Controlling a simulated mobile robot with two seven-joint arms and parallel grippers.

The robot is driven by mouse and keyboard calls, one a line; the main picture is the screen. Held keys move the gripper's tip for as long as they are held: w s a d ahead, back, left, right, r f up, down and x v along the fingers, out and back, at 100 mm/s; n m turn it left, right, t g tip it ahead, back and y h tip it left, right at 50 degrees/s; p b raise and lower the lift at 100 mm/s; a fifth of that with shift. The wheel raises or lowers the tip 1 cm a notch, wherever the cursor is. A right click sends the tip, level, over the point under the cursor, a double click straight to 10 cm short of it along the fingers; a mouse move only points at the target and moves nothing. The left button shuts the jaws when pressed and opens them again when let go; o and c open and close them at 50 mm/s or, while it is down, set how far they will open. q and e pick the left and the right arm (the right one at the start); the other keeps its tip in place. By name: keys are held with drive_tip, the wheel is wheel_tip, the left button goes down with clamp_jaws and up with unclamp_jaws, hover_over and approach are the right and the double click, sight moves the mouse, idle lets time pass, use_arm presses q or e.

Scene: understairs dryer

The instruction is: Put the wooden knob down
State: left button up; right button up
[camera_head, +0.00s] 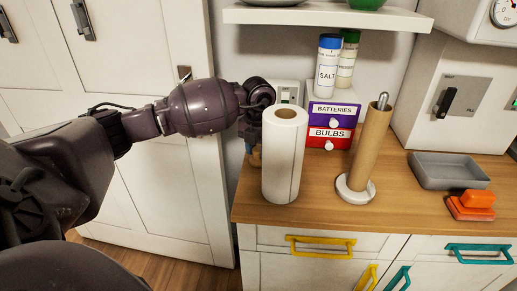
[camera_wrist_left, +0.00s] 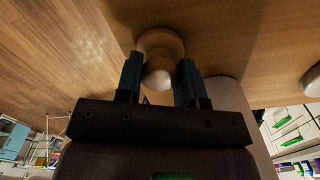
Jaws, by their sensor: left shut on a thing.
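The wooden knob (camera_wrist_left: 160,45) is pale and rounded. In the left wrist view it sits between the two blue fingers of my left gripper (camera_wrist_left: 161,75), which is shut on it. In the head view the left gripper (camera_head: 250,145) is at the left end of the wooden counter (camera_head: 313,209), behind and left of a white paper roll (camera_head: 284,160). The roll hides part of the gripper, and only a small tan piece of the knob (camera_head: 256,158) shows. I cannot tell whether the knob touches the counter. My right gripper is not in view.
Right of the roll are a cardboard tube on a holder (camera_head: 370,147), labelled drawers (camera_head: 330,125), a grey tray (camera_head: 448,171) and an orange brush-like object (camera_head: 471,206). Salt and another jar stand on the drawers under a shelf (camera_head: 325,17). The front counter strip is clear.

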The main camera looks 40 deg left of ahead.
sight(258, 148)
use_arm(q)
drive_tip(key=o, duration=0.9)
drive_tip(key=shift+f, duration=0.1)
drive_tip(key=shift+r, duration=0.2)
wheel_tip(258, 148, up, 12)
drive_tip(key=p, duration=0.1)
drive_tip(key=shift+f, duration=0.1)
